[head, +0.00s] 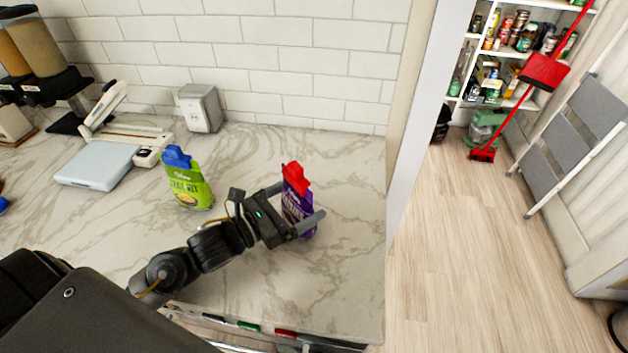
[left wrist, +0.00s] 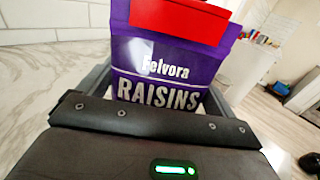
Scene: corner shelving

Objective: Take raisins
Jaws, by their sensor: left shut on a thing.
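The raisins (head: 296,189) are a purple pouch with a red top, upright at the right part of the marble counter (head: 345,270). In the left wrist view the pouch (left wrist: 170,62) faces me with the words "Felvora RAISINS". My left gripper (head: 302,206) is shut on the raisins, one finger on each side. The pouch's lower part is partly hidden by the gripper. I cannot tell whether its bottom touches the counter. My right gripper is not in view.
A green trail mix pouch (head: 187,182) with a blue top stands left of the raisins. A scale (head: 100,163), a grey box (head: 200,108) and dispensers (head: 35,45) stand farther left. A wall edge (head: 408,120) bounds the counter's right. Beyond are pantry shelves (head: 545,4) and a step stool (head: 575,130).

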